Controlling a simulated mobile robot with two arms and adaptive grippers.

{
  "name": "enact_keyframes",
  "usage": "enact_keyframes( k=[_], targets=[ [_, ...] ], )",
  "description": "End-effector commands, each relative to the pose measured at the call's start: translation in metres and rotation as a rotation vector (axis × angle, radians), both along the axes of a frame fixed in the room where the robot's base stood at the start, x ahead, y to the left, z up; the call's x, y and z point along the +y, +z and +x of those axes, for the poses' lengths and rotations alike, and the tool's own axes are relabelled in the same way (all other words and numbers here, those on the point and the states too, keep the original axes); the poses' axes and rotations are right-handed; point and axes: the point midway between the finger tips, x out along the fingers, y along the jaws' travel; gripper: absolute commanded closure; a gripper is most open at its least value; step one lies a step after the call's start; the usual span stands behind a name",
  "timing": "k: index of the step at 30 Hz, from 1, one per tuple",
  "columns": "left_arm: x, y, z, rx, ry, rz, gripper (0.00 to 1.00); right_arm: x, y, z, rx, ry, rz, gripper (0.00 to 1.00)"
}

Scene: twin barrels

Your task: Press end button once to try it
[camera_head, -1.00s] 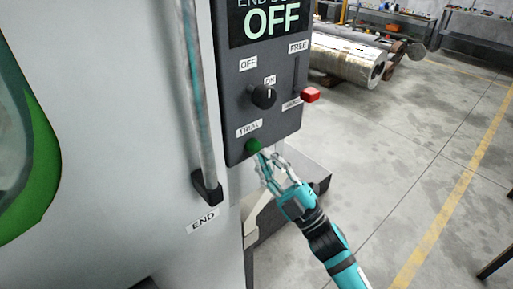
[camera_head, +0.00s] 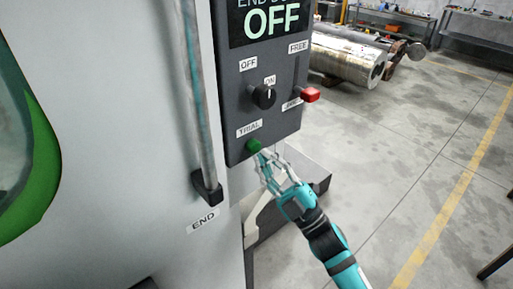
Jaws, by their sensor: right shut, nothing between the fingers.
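A green round button (camera_head: 254,146) sits near the bottom of a dark control panel (camera_head: 243,105), just below the label "TRIAL". My right gripper (camera_head: 261,153) is shut and empty, with its fingertips at the button's lower right edge. They look touching or very near; I cannot tell which. The display (camera_head: 271,19) at the panel's top reads "OFF". My left gripper is not in view.
A red-ended lever (camera_head: 310,95) juts from the panel's right side, between "FREE" and a partly hidden label.

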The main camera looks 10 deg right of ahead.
Motion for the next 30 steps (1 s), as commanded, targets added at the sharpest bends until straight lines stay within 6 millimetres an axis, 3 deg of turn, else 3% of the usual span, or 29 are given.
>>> enact_keyframes(
  k=[30],
  targets=[
    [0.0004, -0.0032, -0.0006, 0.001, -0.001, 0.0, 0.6, 0.007, 0.0, 0.0104, 0.0, 0.0, 0.0, 1.0]
  ],
)
